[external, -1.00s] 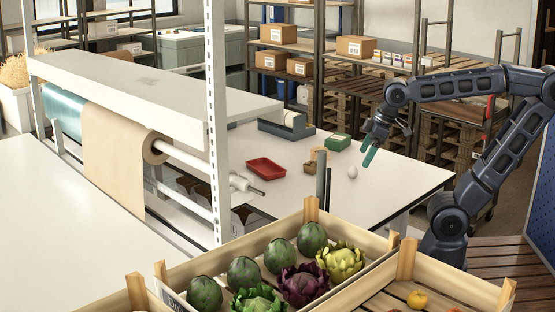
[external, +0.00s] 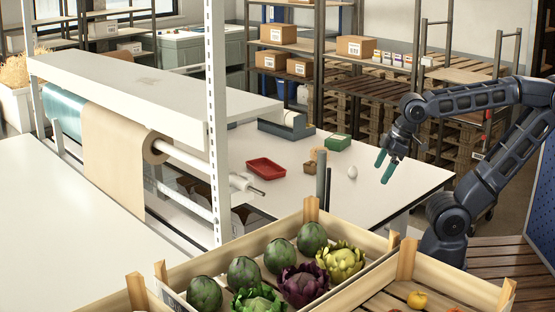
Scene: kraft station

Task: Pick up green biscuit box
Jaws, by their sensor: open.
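The green biscuit box (external: 338,142) sits on the white table (external: 400,186) in the external view, toward the table's back edge, with a small pale label on it. My gripper (external: 383,168) is open and empty, with its green fingertips pointing down. In the picture it is to the right of the box and nearer the camera, apart from it and above the table's right part.
A small brown item (external: 318,156), a red tray (external: 266,168) and a dark blue dispenser (external: 287,130) are to the left. Vegetable crates (external: 272,242) stand in front.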

